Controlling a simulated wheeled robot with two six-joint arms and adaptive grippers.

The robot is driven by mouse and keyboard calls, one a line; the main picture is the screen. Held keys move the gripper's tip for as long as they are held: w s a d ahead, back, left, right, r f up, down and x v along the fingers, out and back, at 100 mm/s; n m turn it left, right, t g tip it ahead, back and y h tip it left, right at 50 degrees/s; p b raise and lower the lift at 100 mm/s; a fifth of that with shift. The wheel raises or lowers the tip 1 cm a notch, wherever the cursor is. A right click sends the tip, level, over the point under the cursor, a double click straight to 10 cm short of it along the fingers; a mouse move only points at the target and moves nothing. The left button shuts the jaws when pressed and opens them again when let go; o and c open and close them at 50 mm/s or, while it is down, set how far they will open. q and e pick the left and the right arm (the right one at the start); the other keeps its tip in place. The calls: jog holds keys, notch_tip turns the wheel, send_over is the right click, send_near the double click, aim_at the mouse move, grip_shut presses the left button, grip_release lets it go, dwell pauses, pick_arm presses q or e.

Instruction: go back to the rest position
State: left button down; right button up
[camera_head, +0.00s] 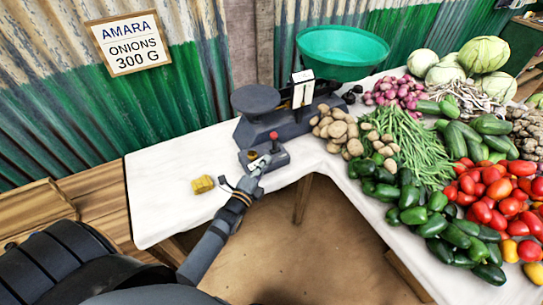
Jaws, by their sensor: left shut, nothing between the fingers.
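My left gripper (262,163) reaches in from the lower left over the white-topped table. It is shut and empty, at the front of a small dark box (279,158) with a red knob. I cannot tell whether it touches the box. The dark grey balance scale (268,126) stands just behind, with a flat round plate on its left and a large green pan (343,50) on its right. The pan looks empty from here. My right gripper is out of view.
A small yellow block (203,184) lies on the white tabletop (160,190). Potatoes (338,130), red onions (396,91), green beans (410,140), cucumbers, tomatoes (490,190) and cabbages crowd the right side. A sign (128,43) reads "AMARA ONIONS 300 G". The table's left part is mostly clear.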

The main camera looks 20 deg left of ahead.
pick_arm(q)
jog(key=shift+s+d+r, duration=0.1)
jog(key=shift+s+r, duration=0.05)
jog(key=shift+s, duration=0.4)
jog(key=shift+s+r, duration=0.1)
jog(key=shift+s, duration=0.45)
jog(key=s+a+f+n+g, duration=0.1)
jog(key=s+f+n+g, duration=0.3)
jog(key=f, duration=0.7)
jog(key=s+a+f+n+g+y, duration=0.1)
jog(key=s+f+n+g, duration=0.3)
jog(key=f, duration=0.7)
jog(key=s+a+f+n+g, duration=0.1)
jog(key=s+f+n, duration=0.1)
jog(key=s+f, duration=0.65)
jog(key=s+f+n+g, duration=0.4)
jog(key=s+f, duration=0.4)
jog(key=s, duration=0.4)
jog(key=s+a+f+n+g, duration=0.1)
jog(key=s+f+n+g, duration=0.3)
jog(key=s+f, duration=0.4)
jog(key=s, duration=0.4)
jog(key=shift+s+f+n, duration=0.2)
jog(key=shift+f+n, duration=0.1)
